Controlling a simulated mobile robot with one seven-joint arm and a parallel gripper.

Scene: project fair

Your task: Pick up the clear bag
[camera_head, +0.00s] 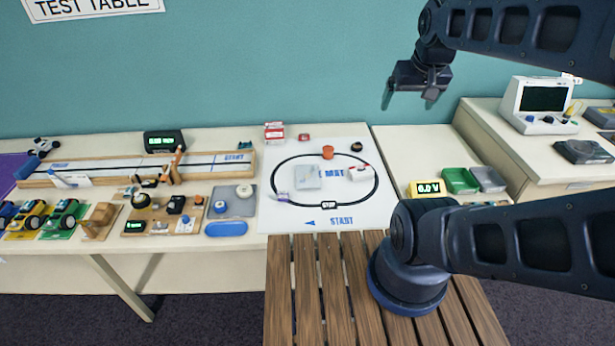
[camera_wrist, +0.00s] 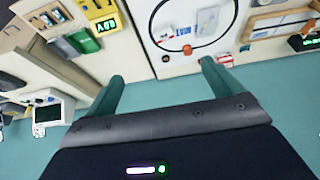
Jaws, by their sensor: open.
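A pale grey, see-through-looking flat packet (camera_head: 308,176), which looks like the clear bag, lies on the white track mat (camera_head: 280,217), inside the black loop on its left side. In the wrist view a greyish patch (camera_wrist: 207,18) on the mat (camera_wrist: 150,8) seems to be the same packet, near the top edge. My gripper (camera_head: 409,98) is open and empty, high in front of the teal wall, to the right of and well above the packet. Its two green fingers (camera_wrist: 160,72) are spread apart in the wrist view and touch nothing.
Green (camera_head: 460,181) and grey bins stand right. My arm crosses the right side.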

